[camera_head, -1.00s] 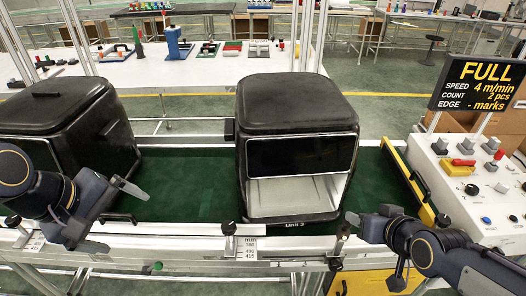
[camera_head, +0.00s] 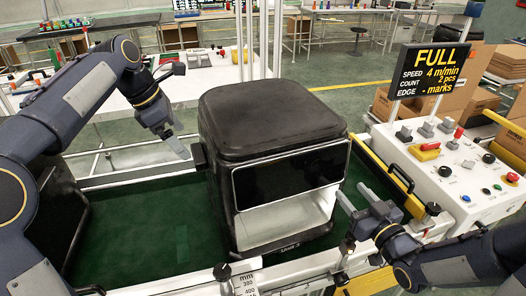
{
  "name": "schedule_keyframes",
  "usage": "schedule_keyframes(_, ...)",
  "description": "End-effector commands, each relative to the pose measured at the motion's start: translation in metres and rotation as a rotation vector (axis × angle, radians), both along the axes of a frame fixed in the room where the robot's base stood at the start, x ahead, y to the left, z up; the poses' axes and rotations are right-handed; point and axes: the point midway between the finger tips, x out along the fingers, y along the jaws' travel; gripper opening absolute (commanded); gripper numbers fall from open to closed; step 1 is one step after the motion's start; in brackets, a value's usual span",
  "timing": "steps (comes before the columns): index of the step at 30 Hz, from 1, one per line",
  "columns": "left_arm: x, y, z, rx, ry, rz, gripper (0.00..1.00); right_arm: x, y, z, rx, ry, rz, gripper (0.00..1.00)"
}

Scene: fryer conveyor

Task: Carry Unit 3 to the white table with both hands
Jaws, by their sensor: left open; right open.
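Unit 3 (camera_head: 270,120) is a black air fryer with rounded edges, upright on the green conveyor. Its front has a dark window above a pale opening, and the label "Unit 3" shows at its lower edge. My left gripper (camera_head: 182,148) is open just left of the unit, near its left-side handle (camera_head: 198,156); I cannot tell whether they touch. My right gripper (camera_head: 356,198) is open at the unit's lower right front, apart from it. The white table (camera_head: 190,82) stands behind the conveyor, partly hidden by my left arm and the unit.
Another black fryer (camera_head: 50,205) is on the belt (camera_head: 170,230) at the left, mostly behind my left arm. A white control panel (camera_head: 450,175) with a FULL sign (camera_head: 432,70) stands right. A yellow bar (camera_head: 385,175) crosses the belt's right end. The front rail (camera_head: 185,280) has clamps.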

Motion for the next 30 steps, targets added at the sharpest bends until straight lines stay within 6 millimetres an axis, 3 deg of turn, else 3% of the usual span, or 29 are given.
schedule_keyframes(16,0.010,-0.024,-0.064,0.000,0.002,-0.002,1.00,0.064,0.027,0.000,-0.001,0.000,0.001,0.50)
schedule_keyframes(28,0.011,-0.027,-0.071,0.000,0.000,-0.001,1.00,0.071,0.029,0.000,0.000,0.001,0.000,0.50)
schedule_keyframes(30,0.011,-0.027,-0.071,0.000,0.000,-0.001,0.93,0.071,0.029,0.000,0.000,0.001,0.000,0.43)
